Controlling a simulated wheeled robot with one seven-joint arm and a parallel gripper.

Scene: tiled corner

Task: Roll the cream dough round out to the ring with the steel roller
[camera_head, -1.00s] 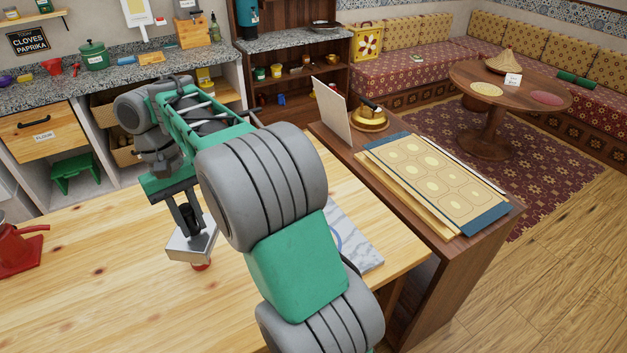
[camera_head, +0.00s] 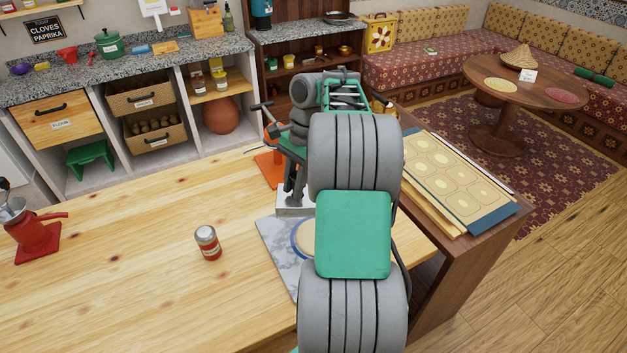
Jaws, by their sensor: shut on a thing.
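The cream dough round (camera_head: 308,238) shows as a small pale sliver inside the blue ring (camera_head: 294,240) on the grey marble board (camera_head: 273,248). My arm hides most of the dough and the ring's right side. My gripper (camera_head: 294,193) is shut on the steel roller (camera_head: 293,211), which shows as a pale metal block below the fingers. The roller is over the far edge of the marble board, behind the dough in the picture. I cannot tell whether it touches the board.
A red device (camera_head: 34,235) stands at the far left, and an orange-based one (camera_head: 271,165) is just behind my gripper. The wooden worktop (camera_head: 130,290) is otherwise clear on the left.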

